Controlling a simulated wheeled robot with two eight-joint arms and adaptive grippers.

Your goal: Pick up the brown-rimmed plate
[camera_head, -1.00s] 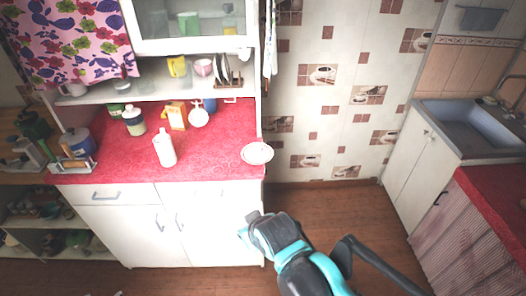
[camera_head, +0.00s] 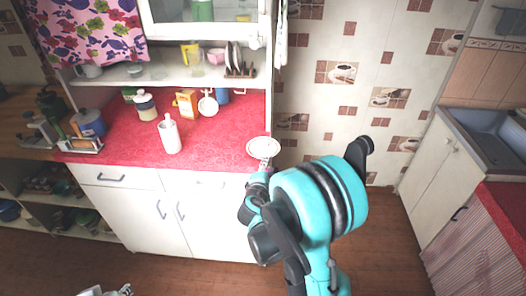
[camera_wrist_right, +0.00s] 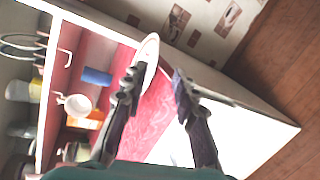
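The brown-rimmed plate (camera_head: 263,147) lies near the right front corner of the red counter. In the right wrist view the plate (camera_wrist_right: 148,52) shows as a narrow pale oval close to the left finger. My right gripper (camera_head: 266,166) is at the plate's near side, at the counter edge, partly hidden by my own arm in the head view. In the right wrist view its fingers (camera_wrist_right: 157,80) are apart, with the plate's lower part near the gap; contact cannot be told. A small grey piece at the bottom left of the head view may be my left gripper (camera_head: 106,291); its fingers are unclear.
A white bottle (camera_head: 169,134), a white mug (camera_head: 208,103), a yellow carton (camera_head: 187,103) and a jar (camera_head: 147,105) stand left of the plate on the red counter (camera_head: 225,133). A plate rack (camera_head: 240,66) is on the shelf above. Floor is open at the right.

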